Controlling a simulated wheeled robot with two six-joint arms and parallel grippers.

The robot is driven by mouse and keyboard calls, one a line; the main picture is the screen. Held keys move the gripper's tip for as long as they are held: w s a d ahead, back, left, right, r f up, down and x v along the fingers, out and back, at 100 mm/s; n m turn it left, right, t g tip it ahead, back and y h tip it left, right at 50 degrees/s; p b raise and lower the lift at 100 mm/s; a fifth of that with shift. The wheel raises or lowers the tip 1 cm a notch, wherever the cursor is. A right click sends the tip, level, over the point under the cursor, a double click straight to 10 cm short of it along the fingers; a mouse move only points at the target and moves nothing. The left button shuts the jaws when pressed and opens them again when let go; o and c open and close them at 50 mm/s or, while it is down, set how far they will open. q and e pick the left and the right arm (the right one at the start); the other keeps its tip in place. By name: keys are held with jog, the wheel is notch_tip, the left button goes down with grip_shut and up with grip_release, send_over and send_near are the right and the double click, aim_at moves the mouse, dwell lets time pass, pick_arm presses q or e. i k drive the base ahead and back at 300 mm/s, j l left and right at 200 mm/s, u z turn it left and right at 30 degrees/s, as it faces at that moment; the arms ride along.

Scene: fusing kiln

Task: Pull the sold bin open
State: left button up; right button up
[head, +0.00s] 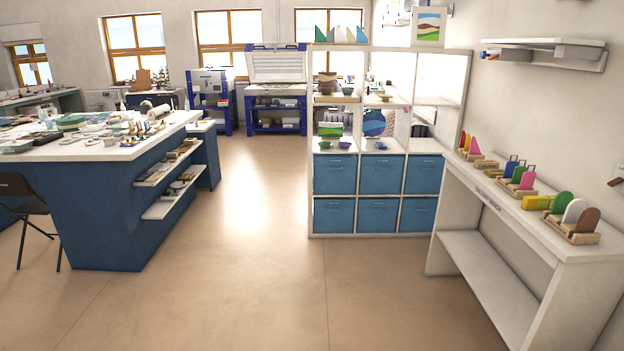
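Several blue bins sit in the two lowest rows of a white cube shelf (396,151) right of centre. The upper row holds a left bin (335,178), a middle bin (381,178) and a right bin (423,178). The lower row holds a left bin (333,218), a middle bin (378,218) and a right bin (417,217). All fronts look flush with the shelf, so none appears pulled out. Any label text is too small to read, so I cannot tell which is the sold bin. Neither of my grippers is in view.
Open floor (235,260) lies in front of the shelf. A blue workbench (90,215) with a white top stands left, with a black chair (28,205). A white side table (540,235) holding coloured glass pieces stands right, close to the shelf. Kilns (275,90) stand behind.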

aim_at(333, 174)
jog(key=i, duration=1.95)
